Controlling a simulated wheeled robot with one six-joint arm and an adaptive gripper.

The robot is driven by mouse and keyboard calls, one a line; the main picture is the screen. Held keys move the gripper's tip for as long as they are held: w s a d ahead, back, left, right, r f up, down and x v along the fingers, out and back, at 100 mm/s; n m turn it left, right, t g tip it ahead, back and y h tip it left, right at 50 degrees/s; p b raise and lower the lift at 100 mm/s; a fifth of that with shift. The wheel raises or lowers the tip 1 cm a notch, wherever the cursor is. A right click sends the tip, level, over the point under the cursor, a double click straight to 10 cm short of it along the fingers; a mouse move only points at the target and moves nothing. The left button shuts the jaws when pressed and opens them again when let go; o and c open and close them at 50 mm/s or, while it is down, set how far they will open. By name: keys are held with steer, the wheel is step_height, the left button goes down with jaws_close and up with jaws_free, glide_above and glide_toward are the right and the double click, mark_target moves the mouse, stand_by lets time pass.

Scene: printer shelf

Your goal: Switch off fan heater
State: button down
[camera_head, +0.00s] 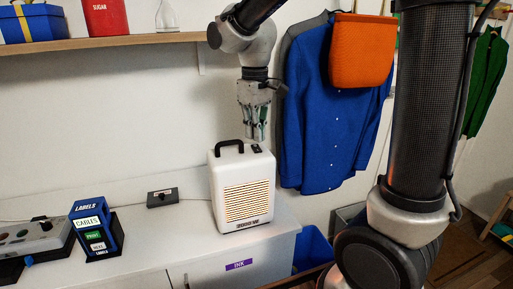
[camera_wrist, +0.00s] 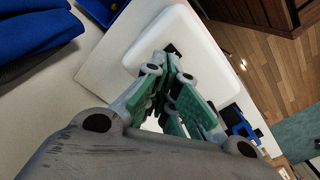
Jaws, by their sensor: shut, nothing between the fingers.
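The fan heater (camera_head: 243,188) is a white upright box with a black handle on top and an orange-lit grille in front. It stands on the white cabinet's right part. A small dark switch (camera_head: 256,148) sits on its top, right of the handle. My gripper (camera_head: 255,139) points down just above the switch, fingers shut and empty. In the wrist view the heater's white top (camera_wrist: 190,50) lies beyond my gripper (camera_wrist: 176,62), and a dark part shows by the fingertips. Whether the fingertips touch the switch, I cannot tell.
On the cabinet (camera_head: 185,240) stand a blue label box (camera_head: 92,230), a small grey box (camera_head: 162,197) and a grey device (camera_head: 30,237). A shelf (camera_head: 110,43) runs above left. A blue shirt (camera_head: 325,110) and an orange bag (camera_head: 361,50) hang behind right.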

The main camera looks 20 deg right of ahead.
mark_target(255, 145)
steer(key=shift+f, duration=1.1)
stand_by(0.4)
steer(key=shift+r, duration=3.5)
